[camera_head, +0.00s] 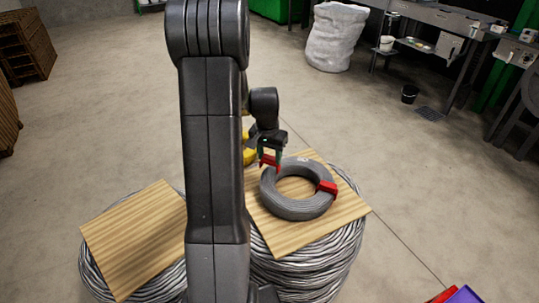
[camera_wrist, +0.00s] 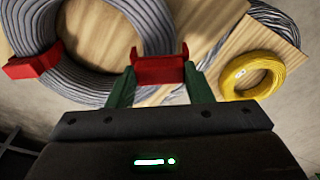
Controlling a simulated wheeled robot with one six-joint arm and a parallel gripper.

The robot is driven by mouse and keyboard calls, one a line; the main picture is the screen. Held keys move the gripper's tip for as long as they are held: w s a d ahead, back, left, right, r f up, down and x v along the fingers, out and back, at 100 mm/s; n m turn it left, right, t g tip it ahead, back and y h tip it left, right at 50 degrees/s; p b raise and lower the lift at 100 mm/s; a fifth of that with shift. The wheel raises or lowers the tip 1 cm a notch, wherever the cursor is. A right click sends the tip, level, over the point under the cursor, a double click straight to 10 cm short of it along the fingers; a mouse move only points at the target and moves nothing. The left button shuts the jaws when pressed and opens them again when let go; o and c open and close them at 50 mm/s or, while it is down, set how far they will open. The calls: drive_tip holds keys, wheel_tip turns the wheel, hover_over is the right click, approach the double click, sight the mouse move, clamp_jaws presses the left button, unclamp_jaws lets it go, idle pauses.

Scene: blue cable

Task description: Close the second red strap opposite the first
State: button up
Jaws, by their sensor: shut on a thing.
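A grey cable coil (camera_head: 296,205) lies flat on a wooden board (camera_head: 345,207); it also shows in the wrist view (camera_wrist: 85,82). The first red strap (camera_head: 327,188) is wrapped around the coil's right side in the head view; in the wrist view it is at the left (camera_wrist: 35,65). My gripper (camera_head: 270,158) is at the coil's far left edge. In the wrist view its green fingers (camera_wrist: 160,72) are shut on the second red strap (camera_wrist: 158,70), at the coil's outer edge. I cannot tell whether this strap's ends meet under the coil.
The board rests on a large wire spool (camera_head: 320,270). A yellow coil (camera_wrist: 252,77) lies beside the grey coil, mostly hidden behind my arm in the head view. Another board (camera_head: 135,240) on a spool stands at the left.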

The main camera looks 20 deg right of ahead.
drive_tip(key=shift+f, duration=0.2)
idle(0.4)
drive_tip(key=shift+f+b, duration=0.8)
drive_tip(key=shift+b, duration=0.05)
drive_tip(key=shift+f, duration=0.2)
drive_tip(key=shift+f+b, duration=0.35)
drive_tip(key=shift+b, duration=0.1)
drive_tip(key=shift+f, duration=0.25)
idle(0.6)
drive_tip(key=o, duration=1.2)
drive_tip(key=shift+c, duration=0.2)
drive_tip(key=shift+r, duration=0.1)
